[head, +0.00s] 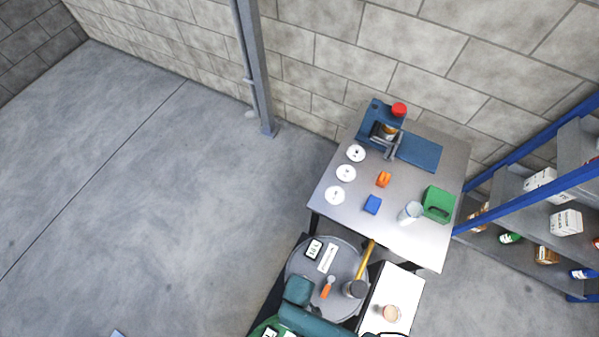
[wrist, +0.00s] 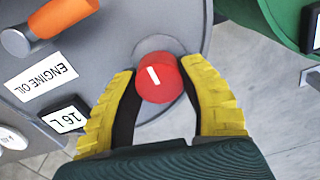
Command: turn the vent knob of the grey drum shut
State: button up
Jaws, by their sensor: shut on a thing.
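The grey drum (head: 347,262) stands in front of the steel table, with labels on its top. In the wrist view its top (wrist: 105,50) carries an "ENGINE OIL" label (wrist: 40,77) and a "16 L" label (wrist: 65,119). The red vent knob (wrist: 158,77) has a short white line on it, tilted a little from upright in the picture. My gripper (wrist: 160,88) has its yellow fingers on both sides of the knob, shut on it. In the head view my teal wrist covers the drum's near left part, and the knob is hidden.
An orange-handled part (wrist: 63,14) and a hammer (head: 355,287) are on the drum top. A green drum (wrist: 285,20) stands close beside it. The steel table (head: 400,227) behind holds several items.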

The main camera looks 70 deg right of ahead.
dwell(0.3)
jog(key=o, duration=1.2)
notch_tip(320, 180, up, 12)
dwell(0.3)
